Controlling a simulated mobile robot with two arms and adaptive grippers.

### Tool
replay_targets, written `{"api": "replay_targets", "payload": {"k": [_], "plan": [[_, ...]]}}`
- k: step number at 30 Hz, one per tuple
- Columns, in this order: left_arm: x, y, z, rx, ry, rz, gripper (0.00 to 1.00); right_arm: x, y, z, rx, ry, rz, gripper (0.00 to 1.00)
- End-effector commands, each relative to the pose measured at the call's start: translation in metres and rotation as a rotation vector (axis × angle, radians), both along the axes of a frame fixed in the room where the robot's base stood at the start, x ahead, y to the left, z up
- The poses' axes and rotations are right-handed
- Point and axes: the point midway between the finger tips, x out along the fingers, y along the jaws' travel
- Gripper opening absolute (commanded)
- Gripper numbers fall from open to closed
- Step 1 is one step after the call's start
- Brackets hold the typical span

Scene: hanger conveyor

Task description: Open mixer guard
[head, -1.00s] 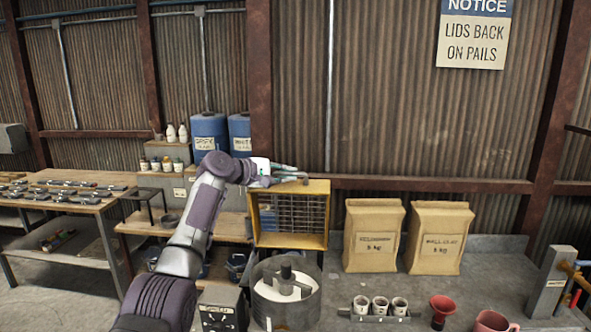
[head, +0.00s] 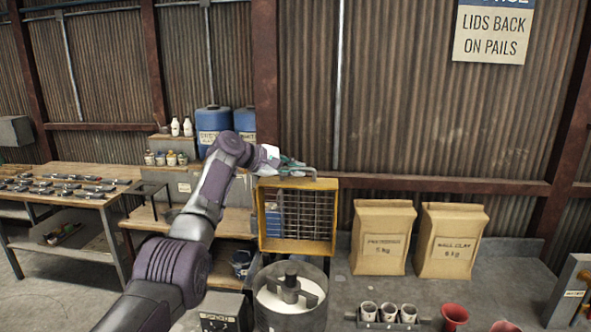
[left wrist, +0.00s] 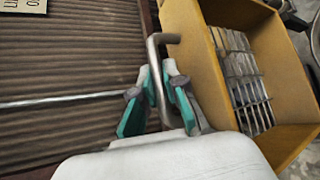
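The mixer guard (head: 268,183) is a yellow box frame with a wire grille. In the head view it stands upright, raised behind the open top of the round grey mixer drum (head: 290,316). It also shows at the right of the left wrist view (left wrist: 205,70). A bent metal handle (left wrist: 157,62) sticks out from the guard's upper edge. My left gripper (head: 290,166) is at this handle; in the left wrist view its green-and-grey fingertips (left wrist: 157,76) are closed around the bar. My right gripper is not in view.
Two paper bags (head: 381,238) stand on the bench right of the guard. A rack of small cups (head: 388,313) and red vessels (head: 454,316) are at the front right. Blue drums (head: 214,122) and a tool table (head: 70,180) lie left. The corrugated wall is close behind.

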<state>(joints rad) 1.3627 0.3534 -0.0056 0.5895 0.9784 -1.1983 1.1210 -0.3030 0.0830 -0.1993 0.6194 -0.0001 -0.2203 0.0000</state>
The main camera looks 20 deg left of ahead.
Motion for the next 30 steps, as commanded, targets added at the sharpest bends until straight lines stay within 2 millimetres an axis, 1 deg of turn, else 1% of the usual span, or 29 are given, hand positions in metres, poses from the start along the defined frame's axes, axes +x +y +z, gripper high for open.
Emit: {"api": "replay_targets", "payload": {"k": [1, 4, 5, 14, 17, 20, 23, 26, 30], "plan": [[0.000, 0.000, -0.001, 0.002, 0.002, -0.001, 0.18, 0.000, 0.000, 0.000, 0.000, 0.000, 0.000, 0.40], [0.000, 0.000, -0.001, 0.002, 0.001, 0.000, 0.34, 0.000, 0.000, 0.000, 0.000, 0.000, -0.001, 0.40], [0.000, 0.000, -0.001, 0.002, 0.001, 0.000, 0.37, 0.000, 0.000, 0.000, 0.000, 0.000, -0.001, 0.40], [0.000, 0.000, -0.001, 0.002, 0.000, 0.000, 0.37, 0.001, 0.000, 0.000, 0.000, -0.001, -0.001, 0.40], [0.000, 0.000, 0.000, 0.001, 0.000, 0.000, 0.37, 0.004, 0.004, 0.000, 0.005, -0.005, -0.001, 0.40], [-0.003, 0.003, 0.001, 0.001, -0.001, 0.001, 0.37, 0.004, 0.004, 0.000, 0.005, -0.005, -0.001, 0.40], [-0.011, 0.009, 0.006, 0.001, -0.003, 0.001, 0.37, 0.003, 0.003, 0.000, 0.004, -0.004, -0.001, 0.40], [-0.024, 0.018, 0.012, 0.005, -0.004, 0.002, 0.37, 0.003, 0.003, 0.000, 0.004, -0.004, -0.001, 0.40], [-0.049, 0.035, 0.025, 0.005, -0.002, 0.002, 0.37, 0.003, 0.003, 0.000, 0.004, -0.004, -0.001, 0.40]]}}
